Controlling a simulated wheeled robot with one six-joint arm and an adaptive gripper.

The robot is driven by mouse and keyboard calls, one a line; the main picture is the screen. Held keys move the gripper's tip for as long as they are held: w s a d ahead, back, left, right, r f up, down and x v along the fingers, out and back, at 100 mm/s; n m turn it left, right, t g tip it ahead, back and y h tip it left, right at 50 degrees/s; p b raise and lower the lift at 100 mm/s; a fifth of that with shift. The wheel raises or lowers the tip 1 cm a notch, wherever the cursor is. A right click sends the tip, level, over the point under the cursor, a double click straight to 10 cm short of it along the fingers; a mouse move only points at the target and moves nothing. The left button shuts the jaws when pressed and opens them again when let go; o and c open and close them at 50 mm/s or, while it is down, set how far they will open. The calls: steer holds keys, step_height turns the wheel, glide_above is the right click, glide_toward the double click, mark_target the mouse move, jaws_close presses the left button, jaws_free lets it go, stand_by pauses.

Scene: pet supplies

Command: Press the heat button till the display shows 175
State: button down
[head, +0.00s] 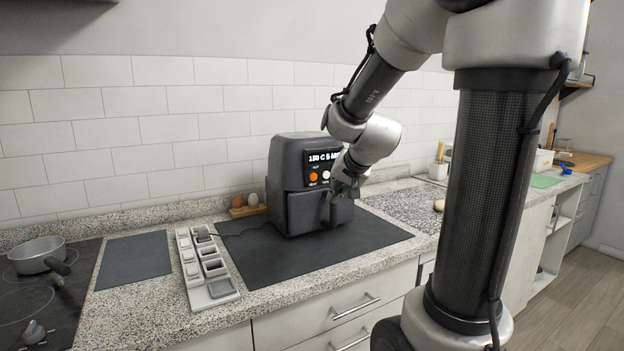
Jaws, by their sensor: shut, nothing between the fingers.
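The dark grey air fryer (290,200) stands on a dark mat on the counter. Its lit display (322,157) seems to read 150 C and 5 M, with the right end cut off by my arm; the digits are small. Below it is the orange heat button (313,177), uncovered, with a label under it. A pale second button (326,175) sits just right of it. My gripper (343,190) is shut and empty in front of the fryer's right side, right of both buttons. It looks apart from the heat button; whether it touches the fryer I cannot tell.
A white sectioned tray (222,289) lies left of the dark mat (265,263). Eggs in a wooden holder (248,210) stand behind left. A pan (37,255) sits on the hob at far left. The mat's front is clear.

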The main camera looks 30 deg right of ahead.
glide_toward(310, 190)
steer(key=shift+w+f, duration=0.15)
steer(key=shift+f, duration=0.5)
steer(key=shift+w+f, duration=0.2)
steer(key=shift+f, duration=0.45)
stand_by(0.7)
steer(key=shift+w, duration=0.4)
steer(key=shift+w, duration=0.4)
stand_by(0.6)
steer(key=shift+s, duration=0.85)
steer(key=shift+s, duration=0.1)
